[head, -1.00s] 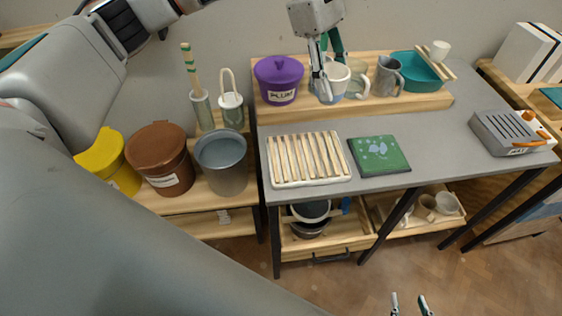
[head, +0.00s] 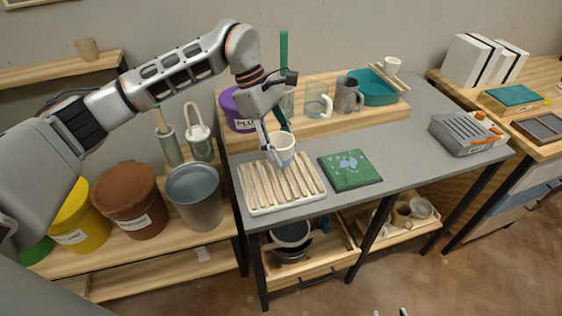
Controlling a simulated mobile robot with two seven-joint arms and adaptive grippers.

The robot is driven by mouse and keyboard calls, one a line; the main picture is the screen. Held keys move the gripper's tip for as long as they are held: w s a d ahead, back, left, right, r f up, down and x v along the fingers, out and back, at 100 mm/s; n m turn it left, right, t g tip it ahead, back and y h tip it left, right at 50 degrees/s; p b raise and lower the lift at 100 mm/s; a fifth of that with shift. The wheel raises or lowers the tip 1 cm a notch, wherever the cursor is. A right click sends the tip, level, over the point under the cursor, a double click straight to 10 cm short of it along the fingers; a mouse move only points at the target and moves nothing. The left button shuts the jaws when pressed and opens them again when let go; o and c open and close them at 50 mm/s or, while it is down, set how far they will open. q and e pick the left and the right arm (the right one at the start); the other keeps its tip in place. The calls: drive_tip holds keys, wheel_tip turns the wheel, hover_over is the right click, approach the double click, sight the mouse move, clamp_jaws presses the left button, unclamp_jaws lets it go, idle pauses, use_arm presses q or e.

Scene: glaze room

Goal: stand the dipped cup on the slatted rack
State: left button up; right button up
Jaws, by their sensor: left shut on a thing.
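The dipped cup (head: 284,147) is white with a blue-grey lower part and looks upright. My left gripper (head: 279,150) is shut on it, with fingers at its side and rim. The cup is over the back part of the slatted rack (head: 258,209), which has wooden slats on a pale tray at the table's front left. I cannot tell whether the cup's base touches the slats. Only the fingertips of my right gripper (head: 391,312) show at the bottom edge, apart and empty, low in front of the table.
A green tile (head: 350,170) lies right of the rack. Behind, a raised wooden shelf holds a purple pot (head: 235,108), a clear glass mug (head: 318,101), a grey jug (head: 349,96) and a teal basin (head: 377,87). A grey slotted box (head: 460,136) stands right; grey table between is clear.

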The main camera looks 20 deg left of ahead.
use_arm(q)
drive_tip(key=shift+f, duration=2.75)
drive_tip(key=o, duration=1.2)
drive_tip(key=shift+f, duration=0.15)
drive_tip(key=v, duration=1.2)
drive_tip(key=shift+d+r, duration=0.1)
drive_tip(key=shift+r, duration=0.15)
